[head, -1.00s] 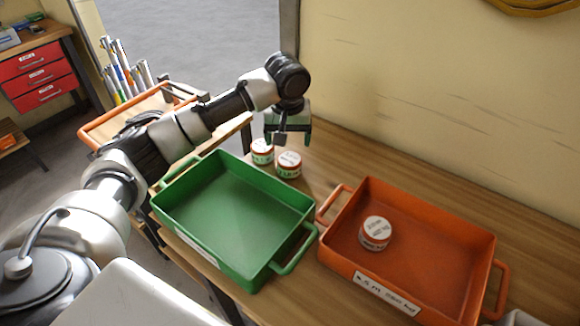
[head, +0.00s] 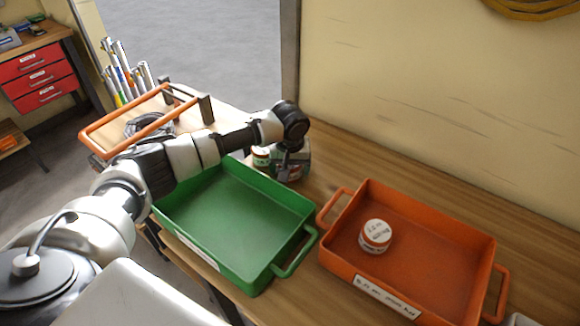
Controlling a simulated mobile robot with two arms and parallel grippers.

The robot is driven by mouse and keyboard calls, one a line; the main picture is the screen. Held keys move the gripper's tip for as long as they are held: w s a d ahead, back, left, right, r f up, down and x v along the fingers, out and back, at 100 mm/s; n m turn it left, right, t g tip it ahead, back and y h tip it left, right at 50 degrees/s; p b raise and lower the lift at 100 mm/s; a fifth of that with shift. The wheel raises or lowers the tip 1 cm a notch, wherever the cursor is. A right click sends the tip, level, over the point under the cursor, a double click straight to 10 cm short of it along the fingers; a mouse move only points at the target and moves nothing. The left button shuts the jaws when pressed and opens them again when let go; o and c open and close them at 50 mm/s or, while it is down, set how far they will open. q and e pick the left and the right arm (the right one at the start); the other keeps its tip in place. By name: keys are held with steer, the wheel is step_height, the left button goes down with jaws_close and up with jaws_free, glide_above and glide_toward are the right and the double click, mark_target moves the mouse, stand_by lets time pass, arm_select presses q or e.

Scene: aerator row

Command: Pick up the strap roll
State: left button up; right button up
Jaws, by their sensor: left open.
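Two strap rolls stand on the wooden table behind the green tray (head: 190,240). The left strap roll (head: 261,157) shows beside my wrist. The right strap roll (head: 294,176) is mostly hidden by my left gripper (head: 291,165), which is lowered over it with its jaws open. I cannot tell whether the fingers touch the roll. A third white-topped roll (head: 376,235) sits in the orange tray (head: 440,310). My right gripper is not in view.
The green and orange trays stand side by side, handles close together. The wooden table (head: 420,180) is clear behind the orange tray up to the wall (head: 430,80). An orange-railed cart (head: 130,146) with a dark coil is at left.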

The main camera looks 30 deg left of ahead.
arm_select(q)
steer(key=c, duration=0.8)
steer(key=shift+r, duration=0.15)
